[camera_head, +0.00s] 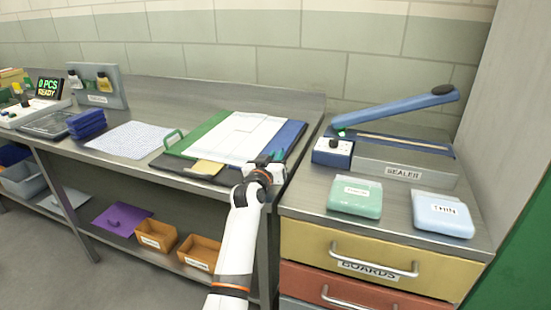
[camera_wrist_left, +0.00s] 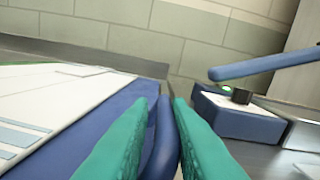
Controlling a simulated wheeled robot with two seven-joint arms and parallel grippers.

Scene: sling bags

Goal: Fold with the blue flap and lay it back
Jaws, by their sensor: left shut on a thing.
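The folding board lies on the grey bench with its blue flap (camera_head: 291,135) on the right and its green flap (camera_head: 200,132) on the left. The blue flap looks flat. A white sheet-like piece (camera_head: 238,135) is spread over the board's middle and onto part of both flaps. My left gripper (camera_head: 268,162) is at the blue flap's front right edge. In the left wrist view its teal fingers are closed on the blue handle (camera_wrist_left: 163,140) beside the blue flap (camera_wrist_left: 112,118). The fingers hide part of the handle. My right gripper is not in view.
A sealer (camera_head: 405,160) with a raised blue arm (camera_head: 395,108) stands on the right. A green pack (camera_head: 355,197) and a pale blue pack (camera_head: 442,214) lie in front of it. A dotted white sheet (camera_head: 130,139) and blue stack (camera_head: 87,124) lie to the left.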

